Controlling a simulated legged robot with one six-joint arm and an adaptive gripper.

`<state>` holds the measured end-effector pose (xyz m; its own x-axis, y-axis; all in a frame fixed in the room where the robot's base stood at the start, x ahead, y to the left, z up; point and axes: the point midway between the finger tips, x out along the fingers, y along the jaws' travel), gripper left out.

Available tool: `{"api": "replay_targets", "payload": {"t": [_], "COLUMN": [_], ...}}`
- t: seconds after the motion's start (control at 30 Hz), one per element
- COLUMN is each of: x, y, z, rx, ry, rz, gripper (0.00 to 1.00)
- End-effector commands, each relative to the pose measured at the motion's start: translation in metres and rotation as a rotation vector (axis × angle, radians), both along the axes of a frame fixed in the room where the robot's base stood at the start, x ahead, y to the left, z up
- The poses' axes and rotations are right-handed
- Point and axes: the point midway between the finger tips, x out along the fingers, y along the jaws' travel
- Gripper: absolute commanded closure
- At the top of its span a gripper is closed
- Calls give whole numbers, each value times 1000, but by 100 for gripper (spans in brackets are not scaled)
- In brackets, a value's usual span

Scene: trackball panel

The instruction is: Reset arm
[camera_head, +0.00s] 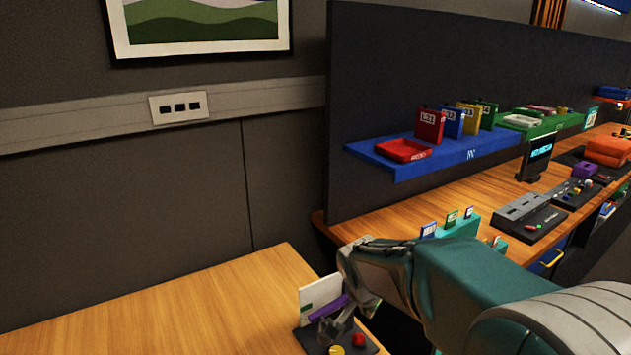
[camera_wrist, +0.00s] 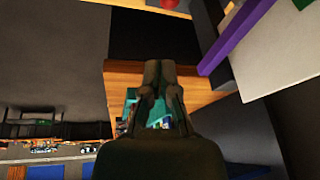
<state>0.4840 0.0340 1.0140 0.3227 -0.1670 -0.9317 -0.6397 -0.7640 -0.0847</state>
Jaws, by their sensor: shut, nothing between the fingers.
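My gripper (camera_head: 332,328) hangs in front of the small dark panel (camera_head: 308,342) near the wooden table's front right edge, partly covering it. In the wrist view my gripper (camera_wrist: 160,68) has its fingers together with nothing between them. The panel has a red knob (camera_head: 358,339), a yellow knob (camera_head: 337,350) and an upright white plate (camera_head: 318,296) with a purple bar (camera_head: 327,309). The purple bar (camera_wrist: 236,38) and white plate (camera_wrist: 275,50) also show at the right of the wrist view. Whether the fingers touch the panel is unclear.
A second wooden desk (camera_head: 395,212) stands behind, with a dark divider (camera_head: 400,80). A blue shelf (camera_head: 440,152) holds a red tray (camera_head: 403,150) and several coloured boxes. A small monitor (camera_head: 537,157) stands on that desk. The left part of the near table (camera_head: 160,310) is clear.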

Motion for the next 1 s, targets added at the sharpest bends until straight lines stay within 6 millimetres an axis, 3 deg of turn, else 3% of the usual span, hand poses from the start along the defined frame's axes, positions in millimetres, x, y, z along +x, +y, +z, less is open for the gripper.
{"api": "replay_targets", "payload": {"t": [0.03, 0.2, 0.43, 0.73, 0.83, 1.0], "x": [-14, -60, -126, -206, -223, -233], "y": [-6, -19, -30, -34, -33, -32], "z": [16, 51, 81, 93, 92, 90], "rx": [-2, -21, -49, -101, -116, -127], "ry": [-9, -14, -31, -75, -86, -92], "rz": [30, 161, 344, 589, 648, 691], "gripper": [100, 100, 100, 100, 100, 100]}}
